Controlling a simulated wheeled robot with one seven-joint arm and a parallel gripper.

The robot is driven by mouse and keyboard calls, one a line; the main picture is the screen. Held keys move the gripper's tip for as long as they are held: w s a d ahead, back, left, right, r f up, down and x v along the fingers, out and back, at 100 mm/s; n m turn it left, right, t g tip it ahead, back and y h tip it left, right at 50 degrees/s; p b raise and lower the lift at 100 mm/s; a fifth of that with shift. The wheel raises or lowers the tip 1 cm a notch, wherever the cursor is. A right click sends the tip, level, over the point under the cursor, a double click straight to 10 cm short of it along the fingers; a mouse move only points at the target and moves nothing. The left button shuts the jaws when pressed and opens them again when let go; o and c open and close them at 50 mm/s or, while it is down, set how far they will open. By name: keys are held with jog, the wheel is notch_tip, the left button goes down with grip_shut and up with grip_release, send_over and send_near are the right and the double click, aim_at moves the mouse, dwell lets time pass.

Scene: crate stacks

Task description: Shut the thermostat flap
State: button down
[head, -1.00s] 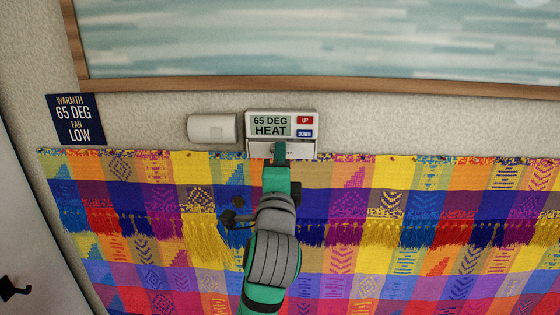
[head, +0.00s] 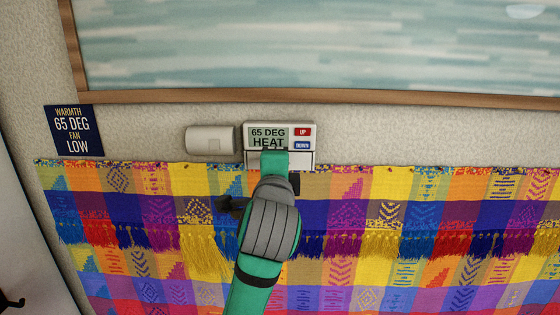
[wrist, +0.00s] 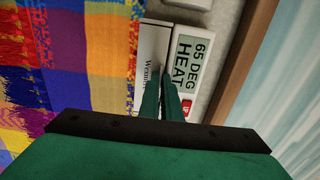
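The thermostat (head: 306,138) is a white box on the wall, with a "65 DEG HEAT" display and red UP and blue DOWN buttons. Its flap (head: 302,159) is a white strip along the lower part, partly hidden by my arm in the head view. In the wrist view the flap (wrist: 151,42) shows printed lettering beside the display; I cannot tell how far open it is. My gripper (wrist: 163,80) has its two green fingers together, with nothing seen between them. The fingertips overlap the flap's edge near the display; contact is unclear. In the head view my arm hides the fingertips.
A blank white box (head: 209,140) is mounted left of the thermostat. A dark blue sign (head: 74,131) hangs further left. A wood-framed picture (head: 330,97) is just above. A colourful woven cloth (head: 420,200) covers the wall directly below.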

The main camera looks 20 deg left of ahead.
jog(key=c, duration=2)
grip_release()
jog(key=shift+d, duration=0.15)
jog(key=shift+s, duration=0.1)
jog(key=v, duration=1)
jog(key=shift+s, duration=0.3)
jog(key=shift+w, duration=0.15)
